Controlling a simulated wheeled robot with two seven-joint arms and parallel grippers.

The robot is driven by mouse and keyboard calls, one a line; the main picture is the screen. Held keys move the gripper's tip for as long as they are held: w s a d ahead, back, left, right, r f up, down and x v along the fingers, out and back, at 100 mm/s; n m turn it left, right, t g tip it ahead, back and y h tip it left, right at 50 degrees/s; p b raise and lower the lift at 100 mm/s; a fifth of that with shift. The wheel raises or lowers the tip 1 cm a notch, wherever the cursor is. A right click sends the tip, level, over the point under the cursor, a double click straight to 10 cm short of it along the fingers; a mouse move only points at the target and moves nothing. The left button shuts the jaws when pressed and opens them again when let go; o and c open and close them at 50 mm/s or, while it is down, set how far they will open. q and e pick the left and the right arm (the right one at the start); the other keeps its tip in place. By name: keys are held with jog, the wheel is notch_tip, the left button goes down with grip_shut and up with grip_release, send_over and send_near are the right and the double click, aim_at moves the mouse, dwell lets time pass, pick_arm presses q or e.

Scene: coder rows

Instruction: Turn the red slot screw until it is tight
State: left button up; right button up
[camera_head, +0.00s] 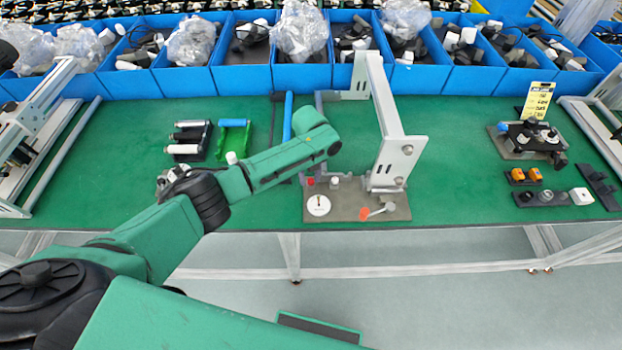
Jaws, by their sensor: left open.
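My left arm comes in from the lower left and reaches over the green bench (440,130). My left gripper (172,182) seems to be the small grey and black part beside the arm's black joint, above the bench; its fingers are hard to make out. It is open and no object shows in it. A grey base plate (345,208) lies at the bench's front edge, right of this gripper. No screw slot can be made out.
A tall grey bracket (392,120) rises at the plate's right. Blue bins (240,78) line the back. Black and green holders (234,137) stand behind the arm. A device with a yellow card (537,100) stands at the right. The bench between bracket and device is clear.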

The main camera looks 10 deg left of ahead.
pick_arm(q)
jog(key=shift+d, duration=0.1)
dwell(0.3)
notch_tip(320, 180, up, 3)
jog(key=p, duration=0.3)
jog(key=shift+r, duration=0.15)
jog(key=shift+r+p, duration=0.75)
jog(key=shift+r, duration=0.2)
jog(key=shift+f, duration=0.1)
